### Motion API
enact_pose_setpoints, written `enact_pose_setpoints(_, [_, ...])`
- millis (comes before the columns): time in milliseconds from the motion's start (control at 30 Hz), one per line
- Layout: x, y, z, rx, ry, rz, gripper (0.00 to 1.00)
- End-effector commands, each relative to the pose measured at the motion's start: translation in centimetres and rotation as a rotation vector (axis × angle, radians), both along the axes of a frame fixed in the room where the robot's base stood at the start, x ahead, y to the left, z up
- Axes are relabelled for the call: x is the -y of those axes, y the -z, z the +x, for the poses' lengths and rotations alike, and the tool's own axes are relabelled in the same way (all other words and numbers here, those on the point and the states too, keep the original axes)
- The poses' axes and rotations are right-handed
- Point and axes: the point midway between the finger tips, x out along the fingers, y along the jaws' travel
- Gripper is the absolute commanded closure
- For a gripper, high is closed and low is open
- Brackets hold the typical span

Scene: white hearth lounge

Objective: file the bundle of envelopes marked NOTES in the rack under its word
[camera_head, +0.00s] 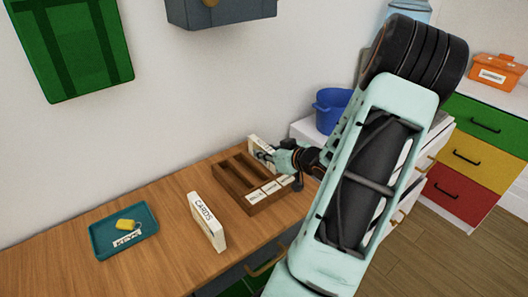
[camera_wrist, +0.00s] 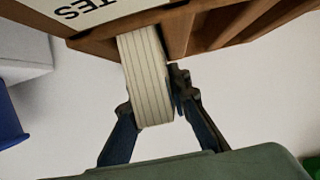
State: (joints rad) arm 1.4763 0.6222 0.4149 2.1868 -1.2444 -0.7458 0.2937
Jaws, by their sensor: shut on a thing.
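The wooden rack (camera_head: 232,188) stands on the wooden table, with several compartments and white label cards along its front; their words are too small to read in the head view. My gripper (camera_head: 268,154) is shut on a white envelope bundle (camera_head: 256,143) at the rack's right-hand compartment. The bundle stands upright and its lower end appears to be inside that compartment; my gripper partly hides it. In the wrist view the striped envelope edges (camera_wrist: 145,75) sit between my fingers and meet the rack's wood (camera_wrist: 190,28). A white card (camera_wrist: 75,12) there shows the letters "TES".
Another bundle, marked CARDS (camera_head: 206,222), stands on the table in front of the rack. A teal tray (camera_head: 101,246) with a yellow item and a KEYS label lies at left. A blue bin (camera_head: 330,108) stands behind at right. The table between is clear.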

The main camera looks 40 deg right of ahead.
Motion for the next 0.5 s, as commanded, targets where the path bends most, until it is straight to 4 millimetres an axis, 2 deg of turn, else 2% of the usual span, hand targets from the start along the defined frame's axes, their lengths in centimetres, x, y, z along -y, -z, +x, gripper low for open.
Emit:
enact_pose_setpoints(33, [-0.02,0.07,0.03,0.000,0.000,0.000,0.80])
enact_pose_setpoints(167, [-0.01,0.04,0.01,0.000,0.000,0.000,0.66])
enact_pose_setpoints(500, [0.03,-0.46,-0.01,0.001,0.000,-0.001,0.66])
